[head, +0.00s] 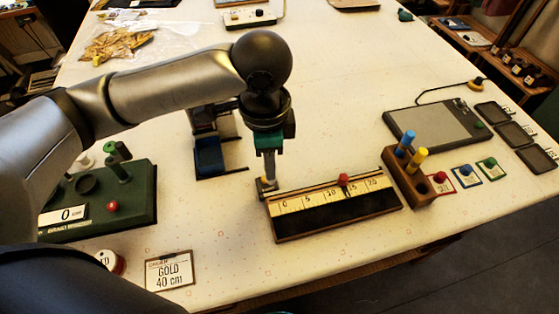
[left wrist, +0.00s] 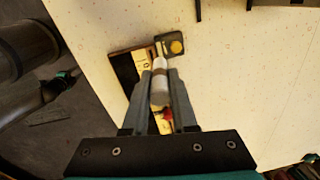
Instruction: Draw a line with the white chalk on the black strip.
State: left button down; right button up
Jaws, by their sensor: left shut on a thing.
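The white chalk (left wrist: 160,92) is clasped between the two fingers of my left gripper (left wrist: 165,80), which is shut on it. In the head view my left gripper (head: 267,178) points down at the left end of the ruler board; the chalk is hard to make out there. The black strip (head: 335,216) runs along the front of the board, below the cream scale (head: 318,195) marked from 0. In the left wrist view the strip (left wrist: 126,70) is partly hidden by the fingers. I cannot tell whether the chalk touches anything. My right gripper is out of view.
A red knob (head: 344,178) sits on the scale. A wooden holder (head: 412,180) with blue and yellow sticks stands right of the board. A green box (head: 130,205) stands left, and a card reading "GOLD 40 cm" (head: 169,273) in front. The table between is clear.

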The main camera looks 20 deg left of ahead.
pick_arm(q)
jog(key=s+d+r+m+g+h+p, duration=0.1)
jog(key=s+d+m+p, duration=0.1)
jog(key=m+p, duration=0.8)
jog(key=s+d+r+m+g+h+p, duration=0.1)
jog(key=s+m+p, duration=0.15)
jog(key=m, duration=1.25)
jog(key=f+b, duration=0.1)
jog(key=f, duration=0.1)
jog(key=f+b, duration=0.4)
jog(key=shift+w+d, duration=0.15)
jog(key=shift+w, duration=0.2)
jog(key=shift+p, duration=0.3)
jog(key=shift+f+b, duration=0.4)
jog(key=shift+f, duration=0.35)
dwell(0.3)
jog(key=shift+w+d, duration=0.1)
jog(key=shift+d, duration=0.15)
jog(key=shift+w+d+r, duration=0.1)
jog(key=shift+w+d, duration=0.4)
jog(key=shift+d, duration=0.15)
